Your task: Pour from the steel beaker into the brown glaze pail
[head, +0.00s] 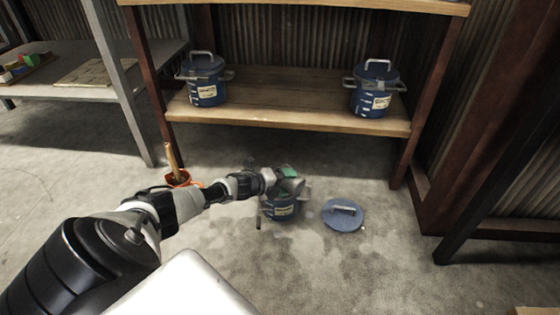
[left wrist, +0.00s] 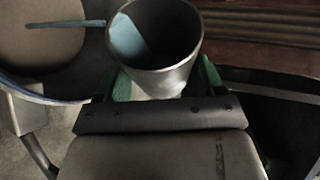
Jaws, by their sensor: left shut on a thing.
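My left gripper (head: 287,181) is shut on the steel beaker (left wrist: 178,75) and holds it above and beside an open blue pail (head: 281,208) on the floor. In the left wrist view light blue content (left wrist: 127,38) shows inside the beaker, reaching up one side of its wall. The pail's brown content (left wrist: 45,40) and blue rim lie just left of the beaker. A thin light blue streak (left wrist: 65,23) runs from the beaker's mouth over the brown content and looks like a pouring stream. In the head view the gripper hides much of the beaker. My right gripper is out of view.
A blue lid (head: 343,214) lies on the floor right of the pail. An orange pot (head: 177,179) with a wooden handle stands left. Two lidded blue pails (head: 206,80) (head: 376,88) stand on the wooden shelf (head: 290,112) behind.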

